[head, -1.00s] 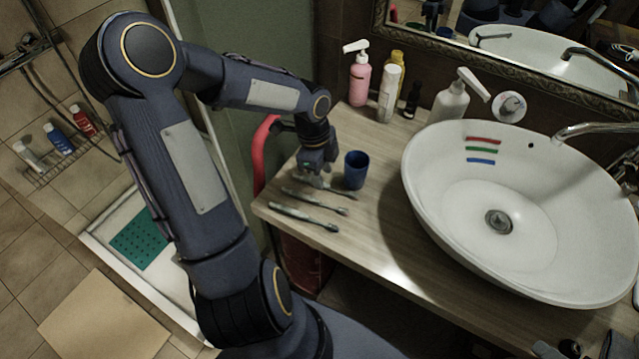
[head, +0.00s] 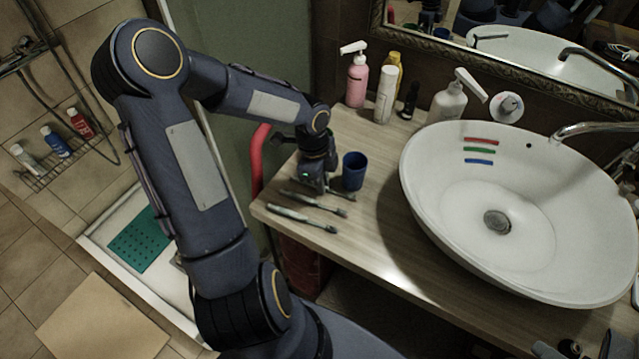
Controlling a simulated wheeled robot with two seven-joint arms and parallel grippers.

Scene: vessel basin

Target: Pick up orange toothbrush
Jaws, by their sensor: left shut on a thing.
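Several toothbrushes lie at the left end of the wooden counter. The nearest toothbrush (head: 302,218) and the middle toothbrush (head: 318,204) lie side by side and untouched. The farthest toothbrush (head: 342,194) is mostly hidden by my left gripper (head: 315,188), which points down and is shut on it, low at the counter top. Its handle colour cannot be made out, so I cannot tell by sight whether it is the orange one.
A blue cup (head: 354,171) stands just right of my left gripper. A white basin (head: 425,215) fills the right side of the counter (head: 372,238). A pink pump bottle (head: 357,88) and other bottles stand at the back. A mirror (head: 470,40) hangs behind.

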